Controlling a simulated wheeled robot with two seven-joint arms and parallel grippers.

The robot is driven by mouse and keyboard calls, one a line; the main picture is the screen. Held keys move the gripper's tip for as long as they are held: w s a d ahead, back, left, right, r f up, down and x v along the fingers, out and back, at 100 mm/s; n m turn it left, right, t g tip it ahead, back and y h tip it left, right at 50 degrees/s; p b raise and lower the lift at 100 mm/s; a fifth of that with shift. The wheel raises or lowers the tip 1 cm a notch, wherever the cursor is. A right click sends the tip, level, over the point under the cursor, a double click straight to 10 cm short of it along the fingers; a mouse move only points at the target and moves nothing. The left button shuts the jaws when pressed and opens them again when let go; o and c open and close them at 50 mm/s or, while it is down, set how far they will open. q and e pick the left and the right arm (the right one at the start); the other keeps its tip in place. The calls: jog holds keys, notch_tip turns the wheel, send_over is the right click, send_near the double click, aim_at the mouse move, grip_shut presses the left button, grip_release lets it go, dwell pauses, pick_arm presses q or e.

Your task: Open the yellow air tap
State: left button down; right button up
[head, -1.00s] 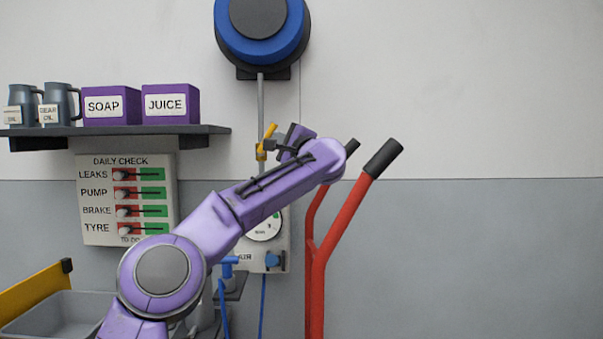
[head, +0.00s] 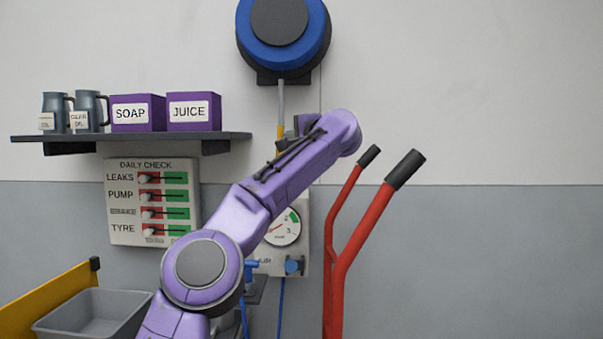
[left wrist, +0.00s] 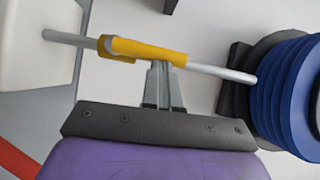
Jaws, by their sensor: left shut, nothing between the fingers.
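The yellow air tap (head: 280,136) sits on the grey pipe below the blue reel, mostly hidden by my left arm in the head view. In the left wrist view the yellow air tap's lever (left wrist: 150,50) lies nearly along the pipe (left wrist: 215,70). My left gripper (head: 292,140) is at the tap. Its fingers (left wrist: 163,68) are shut with nothing between them, tips right beside the lever; whether they touch it I cannot tell. My right gripper is not in view.
The blue reel (head: 283,45) hangs above the pipe. A gauge panel (head: 302,245) is below, partly behind my arm. Red handles (head: 365,235) with black grips stand to the right. A shelf (head: 130,137) with boxes and jugs is at left, above a checklist board (head: 120,232).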

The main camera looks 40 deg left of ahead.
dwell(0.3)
pick_arm(q)
jog(key=b+v, duration=0.4)
jog(key=v, duration=0.6)
jog(key=shift+f, duration=0.2)
jog(key=shift+w+d, duration=0.1)
